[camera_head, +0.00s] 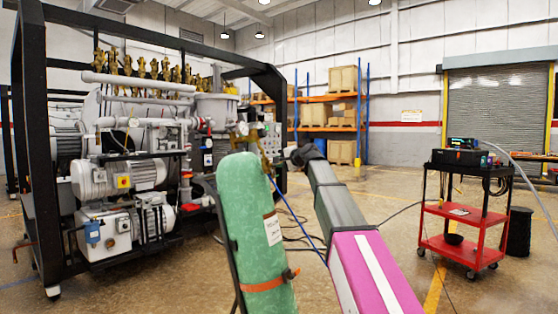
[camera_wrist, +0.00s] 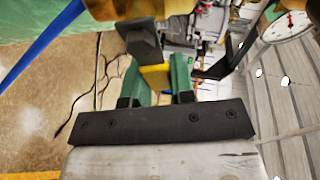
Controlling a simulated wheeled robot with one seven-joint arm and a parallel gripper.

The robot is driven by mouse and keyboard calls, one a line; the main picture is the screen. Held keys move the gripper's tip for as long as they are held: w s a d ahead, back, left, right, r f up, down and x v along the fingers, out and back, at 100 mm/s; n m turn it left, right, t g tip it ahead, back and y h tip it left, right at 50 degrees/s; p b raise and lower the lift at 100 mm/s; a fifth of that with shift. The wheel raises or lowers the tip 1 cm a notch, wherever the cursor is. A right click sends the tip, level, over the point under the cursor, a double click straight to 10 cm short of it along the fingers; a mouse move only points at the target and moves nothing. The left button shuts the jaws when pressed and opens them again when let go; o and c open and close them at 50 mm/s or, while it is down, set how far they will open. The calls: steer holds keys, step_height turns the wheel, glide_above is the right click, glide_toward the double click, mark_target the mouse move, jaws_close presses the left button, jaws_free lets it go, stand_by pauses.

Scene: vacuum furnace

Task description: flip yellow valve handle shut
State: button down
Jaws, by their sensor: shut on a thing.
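In the wrist view the yellow valve handle (camera_wrist: 155,77) sits between the two green fingers of my gripper (camera_wrist: 159,80), which is shut on it. A dark block covers part of the view just above the handle. In the head view a green gas cylinder (camera_head: 243,205) stands upright with brass fittings (camera_head: 245,128) on top. My arm reaches forward just right of the cylinder, and its end is close to these fittings. The yellow handle is too small or hidden to make out in the head view.
A round gauge (camera_wrist: 290,25) and a blue hose (camera_wrist: 40,48) show in the wrist view. An orange strap (camera_head: 270,284) rings the cylinder. The black-framed furnace machine (camera_head: 30,150) stands left. A red cart (camera_head: 463,230) stands right, with clear floor before it. Cables lie on the floor.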

steer(key=shift+d+f+m, duration=0.1)
steer(key=shift+f+m, duration=0.25)
steer(key=shift+m, duration=0.35)
steer(key=c, duration=1)
jaws_free()
steer(key=shift+o, duration=0.2)
steer(key=v, duration=1.1)
steer(key=shift+r, duration=0.1)
